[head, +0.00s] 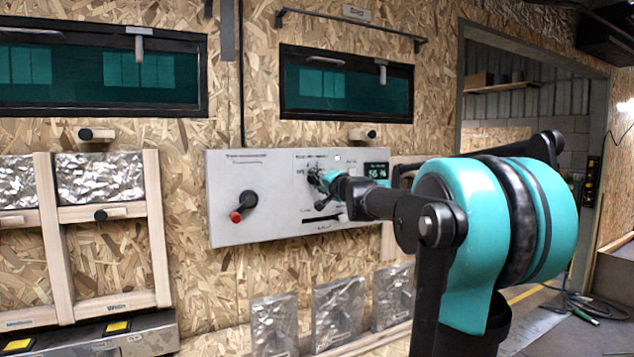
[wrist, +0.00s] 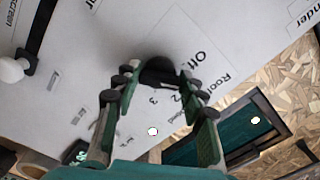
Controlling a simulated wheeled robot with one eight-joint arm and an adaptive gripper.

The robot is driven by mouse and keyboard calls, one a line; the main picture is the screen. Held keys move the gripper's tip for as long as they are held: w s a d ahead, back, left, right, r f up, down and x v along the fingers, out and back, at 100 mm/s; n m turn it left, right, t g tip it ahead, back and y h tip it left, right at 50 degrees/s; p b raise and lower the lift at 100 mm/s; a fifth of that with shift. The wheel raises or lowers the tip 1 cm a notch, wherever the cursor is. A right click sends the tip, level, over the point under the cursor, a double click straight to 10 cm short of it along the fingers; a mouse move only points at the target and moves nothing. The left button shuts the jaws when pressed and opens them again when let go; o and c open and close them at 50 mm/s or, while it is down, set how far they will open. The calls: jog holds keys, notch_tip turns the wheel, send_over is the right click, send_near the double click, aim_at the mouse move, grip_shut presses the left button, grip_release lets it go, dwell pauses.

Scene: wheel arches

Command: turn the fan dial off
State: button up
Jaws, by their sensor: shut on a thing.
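The control panel (head: 275,215) is a pale grey board on the wood-chip wall. The fan dial (wrist: 160,70) is a dark round knob on it, with the printed labels Off, 2 and 3 nearby in the wrist view. My gripper (wrist: 157,80) has its fingers on either side of the dial and is shut on it. In the head view my gripper (head: 325,180) is at the middle of the panel and hides most of the dial. The dial's pointer is hidden, so I cannot tell its setting.
A black lever with a red end (head: 241,208) is left of the dial. A small lit display (head: 376,170) is on the right, and a dark slot (head: 322,217) is below. In the wrist view a white knob (wrist: 11,70) is at the left. Foil-covered panels (head: 337,312) stand below.

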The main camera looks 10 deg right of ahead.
jog(key=n, duration=0.6)
jog(key=shift+f, duration=0.1)
dwell(0.6)
jog(key=o, duration=1.2)
jog(key=shift+c, duration=0.2)
jog(key=v, duration=1.2)
